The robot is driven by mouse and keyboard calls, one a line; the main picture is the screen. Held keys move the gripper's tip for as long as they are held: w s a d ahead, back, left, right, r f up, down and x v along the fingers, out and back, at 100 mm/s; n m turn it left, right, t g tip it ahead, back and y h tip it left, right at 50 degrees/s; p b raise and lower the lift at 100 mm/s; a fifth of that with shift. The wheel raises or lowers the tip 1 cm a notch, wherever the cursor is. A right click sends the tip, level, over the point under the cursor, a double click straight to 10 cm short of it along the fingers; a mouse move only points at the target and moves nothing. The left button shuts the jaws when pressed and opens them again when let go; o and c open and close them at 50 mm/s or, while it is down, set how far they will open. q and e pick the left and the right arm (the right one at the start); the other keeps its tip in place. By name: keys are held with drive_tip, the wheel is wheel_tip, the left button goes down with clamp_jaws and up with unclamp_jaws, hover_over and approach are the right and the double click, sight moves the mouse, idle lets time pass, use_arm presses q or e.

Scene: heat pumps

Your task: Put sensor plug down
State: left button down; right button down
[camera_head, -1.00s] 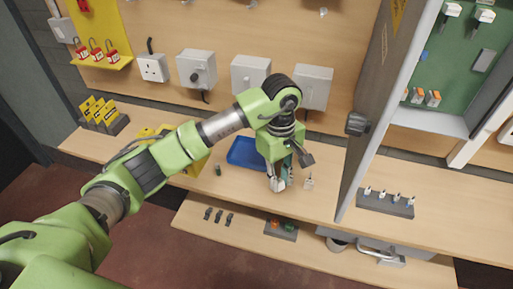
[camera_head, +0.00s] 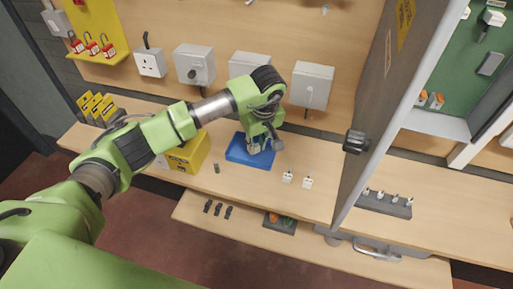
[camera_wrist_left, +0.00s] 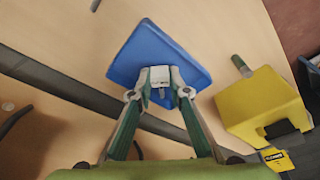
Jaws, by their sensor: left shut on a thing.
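My left gripper (camera_head: 256,149) is over the blue tray (camera_head: 234,152) on the workbench, pointing down. In the left wrist view its two fingertips (camera_wrist_left: 159,90) are shut on a small white plug (camera_wrist_left: 160,75), which lies against the tray's blue surface (camera_wrist_left: 142,50) in the picture. I cannot tell whether the plug touches the tray. In the head view the fingers mostly hide the held plug. Two similar small white plugs (camera_head: 287,177) (camera_head: 307,182) stand on the bench to the right of the tray. My right gripper is not in view.
A yellow box (camera_head: 190,153) stands just left of the tray, with a small dark-green item (camera_head: 216,168) in front. Grey boxes (camera_head: 312,84) are mounted on the wall behind. An open cabinet door (camera_head: 375,110) rises to the right. Bench around the white plugs is clear.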

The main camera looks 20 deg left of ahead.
use_arm(q)
drive_tip(key=shift+p+x, duration=0.45)
drive_tip(key=shift+x, duration=0.7)
drive_tip(key=shift+s+d+f, duration=0.2)
drive_tip(key=shift+f, duration=0.15)
drive_tip(key=c, duration=2.2)
unclamp_jaws()
drive_tip(key=shift+r, duration=0.3)
drive_tip(key=shift+b+v, duration=2.3)
drive_tip(key=shift+v, duration=3.5)
drive_tip(key=shift+f, duration=0.1)
